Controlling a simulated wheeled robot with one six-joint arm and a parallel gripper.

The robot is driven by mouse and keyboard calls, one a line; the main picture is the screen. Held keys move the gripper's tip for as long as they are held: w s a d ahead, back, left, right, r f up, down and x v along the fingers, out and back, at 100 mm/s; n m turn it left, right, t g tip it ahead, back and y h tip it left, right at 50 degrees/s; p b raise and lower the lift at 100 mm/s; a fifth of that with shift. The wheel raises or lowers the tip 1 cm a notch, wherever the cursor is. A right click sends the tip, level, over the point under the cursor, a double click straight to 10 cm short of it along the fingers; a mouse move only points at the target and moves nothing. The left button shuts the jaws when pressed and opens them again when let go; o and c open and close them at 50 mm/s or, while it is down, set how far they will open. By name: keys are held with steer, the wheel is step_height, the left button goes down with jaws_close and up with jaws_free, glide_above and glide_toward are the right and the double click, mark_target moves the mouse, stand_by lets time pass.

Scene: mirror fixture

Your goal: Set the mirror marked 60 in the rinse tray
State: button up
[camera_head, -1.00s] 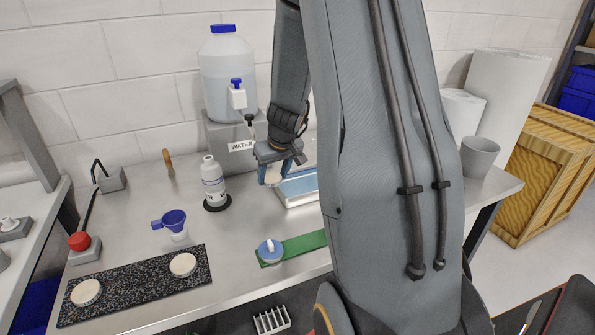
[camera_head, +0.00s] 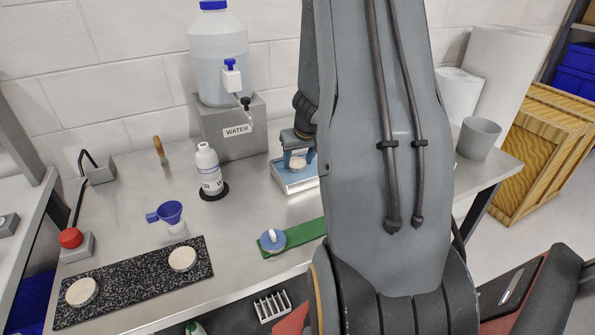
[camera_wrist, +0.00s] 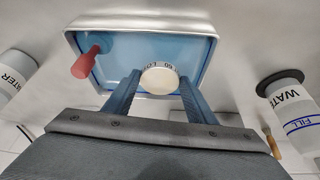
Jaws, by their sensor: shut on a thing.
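The mirror is a small pale disc (camera_wrist: 159,81) with dark lettering on its edge that appears to include 60. My gripper (camera_wrist: 160,84) is shut on it, one blue finger on each side. In the head view my gripper (camera_head: 298,160) and the mirror (camera_head: 298,165) are over the rinse tray (camera_head: 297,188), a shallow white-rimmed tray with a blue inside. In the wrist view the disc overlaps the near part of the tray (camera_wrist: 140,24). I cannot tell if the disc touches the tray floor. My arm hides the tray's right side in the head view.
A red-handled piece (camera_wrist: 84,64) shows at the tray's left in the wrist view. A water jug (camera_head: 218,60) on a stand and a white bottle (camera_head: 209,170) are close left. A green strip (camera_head: 305,234) with a blue disc (camera_head: 272,240) lies in front.

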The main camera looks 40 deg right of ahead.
mark_target(299, 166)
steer(key=shift+f+b, duration=1)
steer(key=shift+f, duration=0.6)
steer(key=shift+f, duration=0.15)
steer(key=o, duration=1.2)
steer(key=shift+c, duration=0.2)
steer(key=p+v, duration=0.4)
steer(key=v, duration=0.8)
steer(key=s+a+r+n+g+y, duration=0.1)
steer(key=a, duration=0.8)
steer(key=s+a+r+n+y, duration=0.1)
steer(key=a+r, duration=0.1)
steer(key=a, duration=0.7)
steer(key=s+a+n+g, duration=0.1)
steer(key=s+a+n, duration=0.1)
steer(key=s+a, duration=0.6)
steer(key=a, duration=0.3)
steer(key=shift+s+r, duration=0.3)
steer(key=shift+r, duration=0.05)
